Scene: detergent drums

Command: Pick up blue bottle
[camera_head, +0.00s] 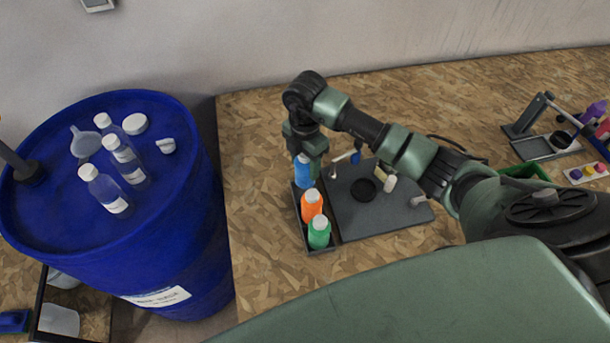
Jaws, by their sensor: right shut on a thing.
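The blue bottle (303,172) stands at the far end of a dark narrow tray (322,249) on the wooden table. An orange bottle (311,206) and a green bottle (319,233) stand in the same tray, nearer to me. My right gripper (306,153) comes down from above and is shut on the blue bottle near its top. The fingers partly hide the bottle's cap. The bottle looks upright and in line with the others; whether its base touches the tray I cannot tell. My left gripper is not in view.
A dark board (372,205) with small fittings adjoins the tray. A blue drum (120,240) stands left, with clear bottles (124,160), a funnel (85,143) and white caps (135,123) on top. A stand (535,130) and coloured items are at far right. The wall runs behind.

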